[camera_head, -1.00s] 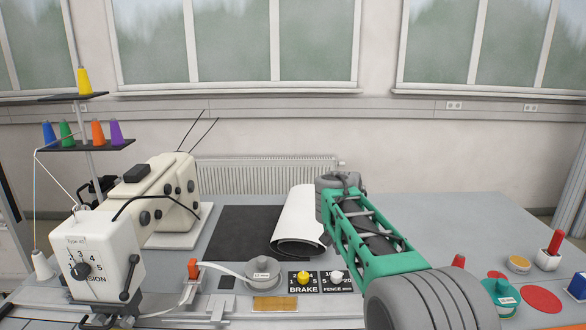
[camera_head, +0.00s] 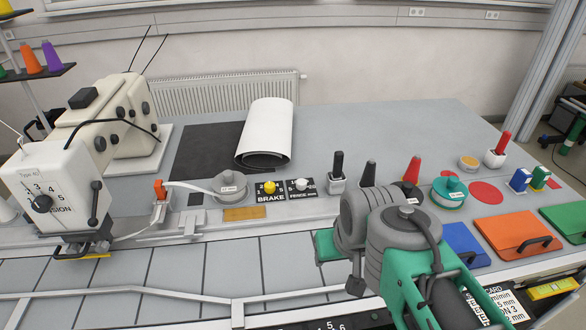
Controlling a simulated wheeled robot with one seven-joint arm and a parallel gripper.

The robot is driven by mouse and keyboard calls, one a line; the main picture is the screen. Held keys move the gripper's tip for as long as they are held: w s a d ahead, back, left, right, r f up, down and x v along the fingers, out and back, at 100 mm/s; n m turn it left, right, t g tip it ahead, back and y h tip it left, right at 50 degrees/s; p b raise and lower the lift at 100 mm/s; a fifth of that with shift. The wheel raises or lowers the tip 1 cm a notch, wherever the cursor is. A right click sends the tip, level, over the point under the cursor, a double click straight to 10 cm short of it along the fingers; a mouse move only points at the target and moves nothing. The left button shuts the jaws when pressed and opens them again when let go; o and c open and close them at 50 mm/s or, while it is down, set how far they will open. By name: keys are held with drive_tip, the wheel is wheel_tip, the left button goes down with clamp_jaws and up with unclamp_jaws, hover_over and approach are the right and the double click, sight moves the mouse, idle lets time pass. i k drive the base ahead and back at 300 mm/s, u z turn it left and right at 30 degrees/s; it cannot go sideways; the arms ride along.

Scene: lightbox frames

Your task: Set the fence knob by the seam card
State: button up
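The fence knob (camera_head: 301,185) is a small pale knob on a black plate marked FENCE mm, on the sewing table just right of the yellow brake knob (camera_head: 269,187). The scale numbers around it are too small to read surely. A white card (camera_head: 508,306) with the word CARD and lines of print shows at the lower right, partly covered by my arm. Its seam lines are only partly legible. My green and grey arm (camera_head: 403,228) is folded at the lower right, away from the fence knob. I cannot make out any gripper fingers.
The sewing machine (camera_head: 75,180) stands at the left. A grey tape reel (camera_head: 230,187) sits left of the knobs. Dark and red cones, coloured folders (camera_head: 519,232) and a green-lidded tin (camera_head: 449,192) crowd the right. The rolled white sheet (camera_head: 266,130) lies behind; the table beyond is clear.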

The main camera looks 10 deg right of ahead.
sight(302, 183)
drive_tip(key=z, duration=0.5)
drive_tip(key=k, duration=1.25)
drive_tip(key=z, duration=1.1)
drive_tip(key=i, duration=1.35)
drive_tip(key=u, duration=2.05)
